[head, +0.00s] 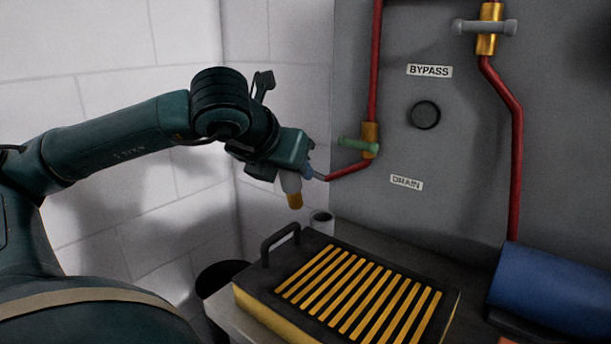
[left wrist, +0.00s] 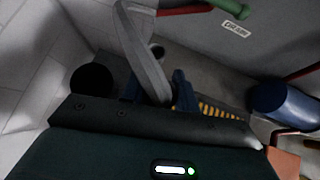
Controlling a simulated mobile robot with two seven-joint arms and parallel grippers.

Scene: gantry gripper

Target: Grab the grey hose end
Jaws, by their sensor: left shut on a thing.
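The grey hose end (head: 291,183) hangs below my left gripper (head: 303,172) in the head view, with a brass-coloured tip (head: 295,201) pointing down. In the left wrist view the grey hose (left wrist: 143,55) runs from the top edge down between the blue fingers of my left gripper (left wrist: 158,92). The fingers are shut on it, one on each side. The tip is hidden in the wrist view. My right gripper is in neither view.
A grey open pipe (head: 321,221) stands just below and right of the hose tip. A black box with yellow slats (head: 350,293) and a handle stands in front. A red pipe with a green-handled valve (head: 358,144) is close right of my gripper. A blue cylinder (head: 555,290) lies at right.

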